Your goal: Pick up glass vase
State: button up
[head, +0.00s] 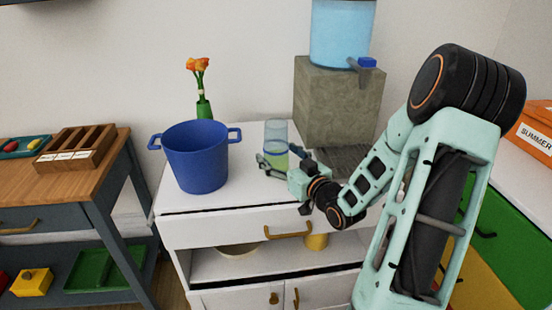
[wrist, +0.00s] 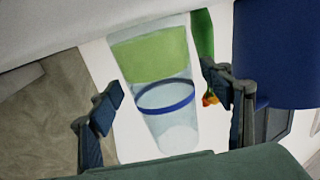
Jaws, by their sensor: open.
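The glass vase (head: 275,133) is a clear tumbler shape with a green part and a blue ring. It stands on the white cabinet top, right of the blue pot, and shows large in the wrist view (wrist: 168,100). My gripper (head: 272,165) is open and low at the vase. In the wrist view the two fingers (wrist: 166,96) appear on either side of the vase, with gaps between them and the glass. The vase's lower part is partly hidden by my gripper in the head view.
A blue pot (head: 197,157) stands close on the left; a green vase with orange flowers (head: 204,108) is behind it. A stone block (head: 337,100) bearing a blue water dispenser (head: 342,35) stands behind right. A wooden table (head: 98,155) is at far left.

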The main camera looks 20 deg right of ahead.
jog(key=shift+w+a+f, duration=0.1)
jog(key=shift+w+a, duration=0.05)
jog(key=shift+w, duration=0.6)
jog(key=shift+c, duration=0.5)
jog(key=c, duration=1.5)
jog(key=shift+c, duration=0.8)
